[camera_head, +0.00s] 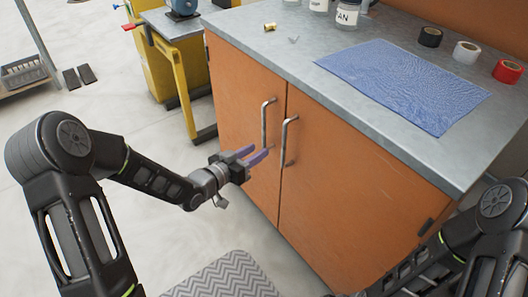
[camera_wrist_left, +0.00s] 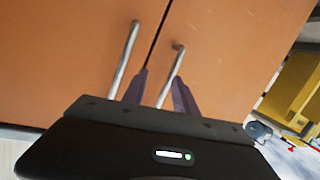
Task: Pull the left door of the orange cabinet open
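The orange cabinet's left door (camera_head: 238,105) is shut, level with the right door (camera_head: 345,185). It has an upright metal bar handle (camera_head: 264,122) near the seam between the doors. My left gripper (camera_head: 257,153) is open, its two purple fingers pointing at the door by the handle's lower end. In the left wrist view, the left door's handle (camera_wrist_left: 171,76) shows between the open fingers (camera_wrist_left: 160,90). I cannot tell whether either finger touches it. The right door's handle (camera_head: 284,143) is close beside, outside the fingers. My right gripper is out of view.
The grey countertop (camera_head: 300,40) holds a blue cloth (camera_head: 405,85), several tape rolls and jars. A yellow stand (camera_head: 180,75) is left of the cabinet. A zigzag mat (camera_head: 225,278) lies on the floor in front. My right arm is at lower right.

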